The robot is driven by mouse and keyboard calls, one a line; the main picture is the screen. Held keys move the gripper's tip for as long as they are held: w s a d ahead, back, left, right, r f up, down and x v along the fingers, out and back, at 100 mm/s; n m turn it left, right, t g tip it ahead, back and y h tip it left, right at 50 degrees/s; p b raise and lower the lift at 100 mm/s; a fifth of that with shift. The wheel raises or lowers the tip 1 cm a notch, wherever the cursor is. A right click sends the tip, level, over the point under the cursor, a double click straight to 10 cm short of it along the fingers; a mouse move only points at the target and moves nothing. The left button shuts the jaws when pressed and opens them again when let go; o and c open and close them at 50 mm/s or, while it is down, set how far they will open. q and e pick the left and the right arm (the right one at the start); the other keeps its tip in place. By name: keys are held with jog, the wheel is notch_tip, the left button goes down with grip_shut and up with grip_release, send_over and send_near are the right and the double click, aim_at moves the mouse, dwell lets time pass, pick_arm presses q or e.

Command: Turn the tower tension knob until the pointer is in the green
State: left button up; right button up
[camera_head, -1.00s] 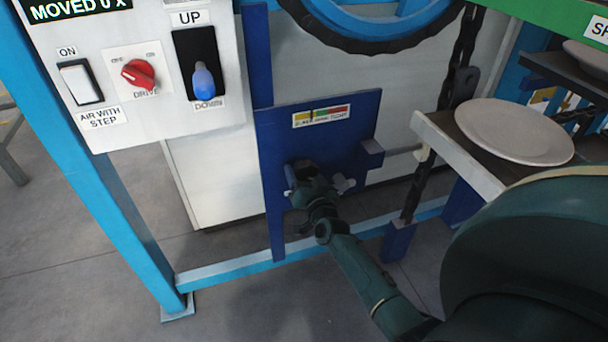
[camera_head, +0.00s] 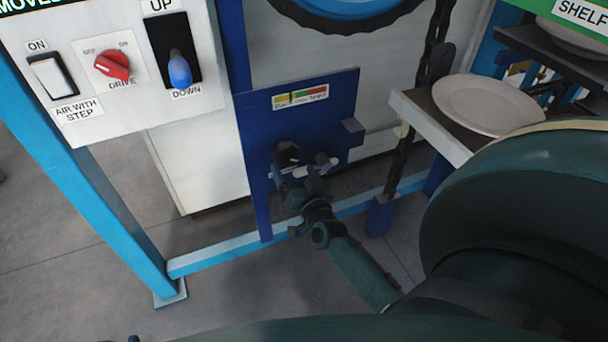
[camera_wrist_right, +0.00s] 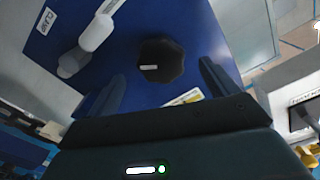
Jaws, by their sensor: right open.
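The tension knob is black with a light mark; it shows in front of my right wrist camera (camera_wrist_right: 161,60) and on the blue panel in the head view (camera_head: 287,153). My right gripper (camera_head: 297,172) is open just in front of and below the knob. In the wrist view its two fingers (camera_wrist_right: 160,82) stand apart on either side, with the knob beyond them and not clasped. The tension scale (camera_head: 300,97), with yellow, green and red bands, is above the knob; I cannot make out its pointer. My left gripper is not in view.
A white cylindrical handle (camera_wrist_right: 97,33) sticks out beside the knob. The control box (camera_head: 100,70) with switches is at upper left. A plate (camera_head: 488,104) lies on a shelf at right, near my large arm link. Blue frame beams stand around the panel.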

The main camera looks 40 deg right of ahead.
jog(key=v, duration=0.6)
jog(key=shift+s+p, duration=0.35)
jog(key=shift+p, duration=0.1)
jog(key=shift+a, duration=0.1)
